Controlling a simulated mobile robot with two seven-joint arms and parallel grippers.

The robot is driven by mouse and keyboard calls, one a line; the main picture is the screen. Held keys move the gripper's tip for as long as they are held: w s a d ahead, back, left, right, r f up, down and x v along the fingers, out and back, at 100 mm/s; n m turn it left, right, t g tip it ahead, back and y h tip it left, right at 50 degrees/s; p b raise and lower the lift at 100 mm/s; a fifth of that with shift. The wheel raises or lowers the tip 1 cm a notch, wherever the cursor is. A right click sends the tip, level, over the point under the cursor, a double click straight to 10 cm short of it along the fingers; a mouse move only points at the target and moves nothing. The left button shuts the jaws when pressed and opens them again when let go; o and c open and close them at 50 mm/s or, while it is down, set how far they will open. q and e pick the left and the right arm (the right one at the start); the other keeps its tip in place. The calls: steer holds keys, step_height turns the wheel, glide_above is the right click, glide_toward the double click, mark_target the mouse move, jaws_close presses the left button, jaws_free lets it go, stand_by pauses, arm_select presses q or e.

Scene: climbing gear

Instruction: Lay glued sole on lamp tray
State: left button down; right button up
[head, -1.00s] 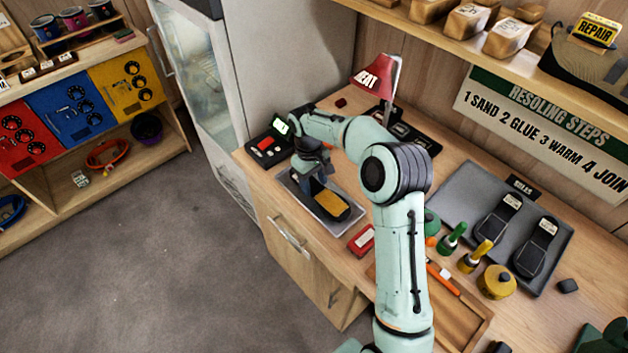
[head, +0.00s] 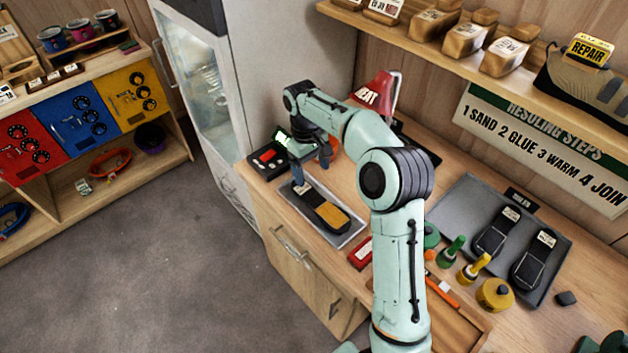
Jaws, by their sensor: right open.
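The glued sole (head: 322,211), black with a yellow-brown coated end, lies flat inside the grey lamp tray (head: 349,236) on the bench. My right gripper (head: 312,172) is open and empty, raised above the far end of the sole and apart from it. The red heat lamp (head: 369,93), marked HEAT, stands behind my right arm, which partly hides it. My left gripper does not show.
A dark box with red parts (head: 266,160) sits left of the lamp tray. A red block (head: 360,253) is close to its right. A grey tray with two black soles (head: 461,197), green and yellow brushes and a yellow pot (head: 495,294) fill the right side.

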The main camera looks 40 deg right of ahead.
step_height(320, 180, up, 2)
steer(key=shift+w+r, duration=0.15)
steer(key=shift+r, duration=0.05)
steer(key=shift+f, duration=0.1)
stand_by(0.5)
